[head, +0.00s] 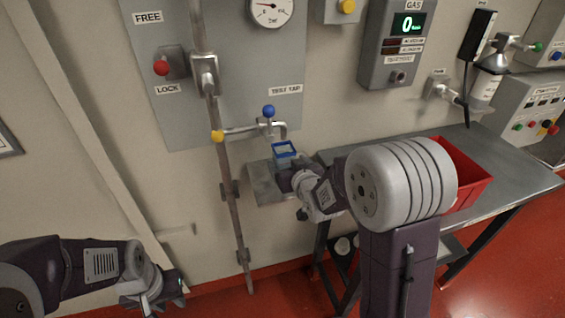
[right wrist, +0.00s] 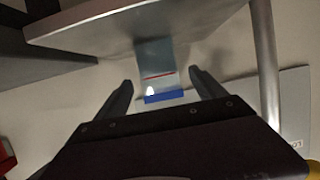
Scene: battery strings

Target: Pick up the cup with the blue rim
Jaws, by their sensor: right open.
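The cup with the blue rim (head: 284,149) stands on a small grey shelf (head: 262,186) under the test tap's spout. In the right wrist view the clear cup (right wrist: 157,60) appears upside down, with its blue rim toward me and a red line across its wall. My right gripper (head: 287,178) is at the cup's near side, hiding its lower part. In the right wrist view the open right gripper (right wrist: 163,88) has one finger on each side of the cup, with gaps at both. My left gripper (head: 163,292) is low at the left, away from the cup; its jaw opening is unclear.
The test tap (head: 268,128) with a blue knob is just above the cup. A vertical pipe (head: 229,190) runs to its left. A grey table (head: 500,170) with a red bin (head: 465,170) stands to the right, behind my column.

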